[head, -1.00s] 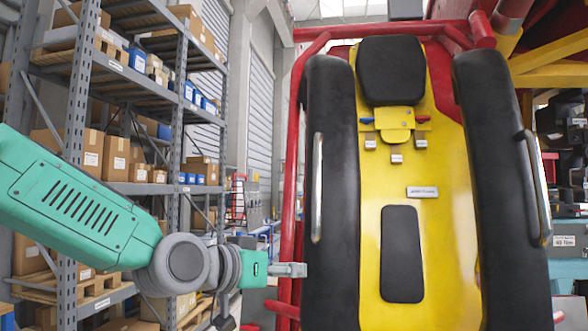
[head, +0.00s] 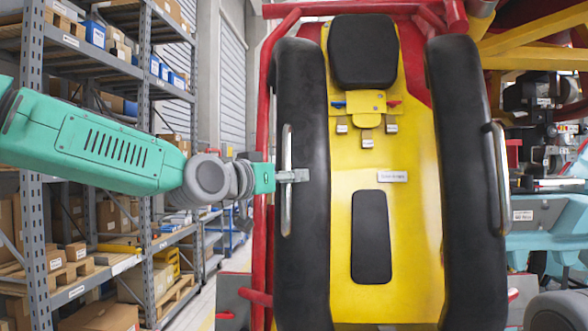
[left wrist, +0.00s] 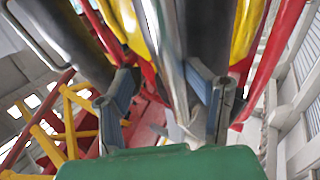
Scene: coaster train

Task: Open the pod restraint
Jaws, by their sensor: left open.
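The pod restraint is a pair of long black padded bars, left (head: 303,130) and right (head: 465,150), flanking a yellow seat back (head: 405,240). Each bar carries a silver handle, left (head: 287,215) and right (head: 499,165). My left gripper (head: 296,175) is at the left handle, its fingers overlapping it in the head view. In the left wrist view the gripper (left wrist: 165,100) is open, its two grey fingers apart. A silver bar (left wrist: 165,50) runs between them; whether they touch it I cannot tell. My right gripper is not in view.
A red tube frame (head: 262,130) runs up beside the left bar, close to my left gripper. Grey shelving with boxes (head: 100,315) stands at the left. Yellow beams (head: 535,45) and teal equipment (head: 548,225) are at the right.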

